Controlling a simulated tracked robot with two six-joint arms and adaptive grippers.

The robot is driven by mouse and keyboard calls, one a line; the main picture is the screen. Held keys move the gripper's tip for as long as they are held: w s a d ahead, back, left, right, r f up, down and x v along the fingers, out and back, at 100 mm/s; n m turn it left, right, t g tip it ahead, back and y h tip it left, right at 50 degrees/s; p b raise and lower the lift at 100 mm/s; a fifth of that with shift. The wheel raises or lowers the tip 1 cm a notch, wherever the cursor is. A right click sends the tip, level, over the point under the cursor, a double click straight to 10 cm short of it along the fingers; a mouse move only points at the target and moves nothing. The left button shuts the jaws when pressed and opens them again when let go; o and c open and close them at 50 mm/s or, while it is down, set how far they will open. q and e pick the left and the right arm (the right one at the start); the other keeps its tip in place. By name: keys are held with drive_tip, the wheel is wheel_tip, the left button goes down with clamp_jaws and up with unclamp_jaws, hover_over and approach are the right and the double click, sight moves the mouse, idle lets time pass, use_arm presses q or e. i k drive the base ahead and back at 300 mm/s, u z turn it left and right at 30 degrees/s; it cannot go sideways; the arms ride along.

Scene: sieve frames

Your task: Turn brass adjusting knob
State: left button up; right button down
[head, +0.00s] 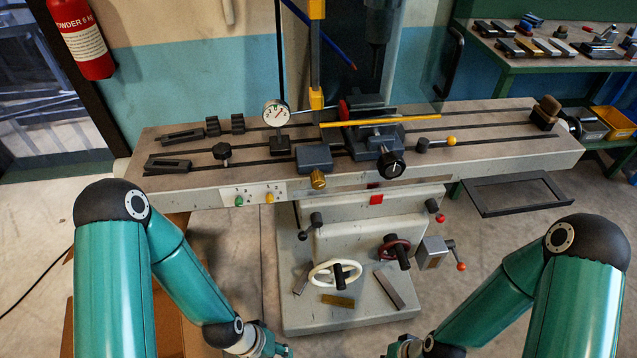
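The brass adjusting knob (319,179) is a small ribbed gold cylinder. It sits at the front of a blue-grey block (314,157) on the front part of the machine table (215,180). My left arm comes in from the left and my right arm from the right. The fingers of both grippers are out of the picture. Nothing of mine touches the knob.
A dial gauge (277,113) stands behind the block. A vise (372,130) with a black knob (391,165) is to its right, with a yellow bar (380,121) across it. A white handwheel (335,273) and a red handwheel (396,249) are below. A dark frame (515,194) juts out right.

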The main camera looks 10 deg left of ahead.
sight(317, 182)
drive_tip(key=z, duration=1.7)
drive_tip(key=i, duration=0.1)
drive_tip(key=u, duration=2.7)
drive_tip(key=k, duration=0.4)
drive_tip(key=z, duration=1)
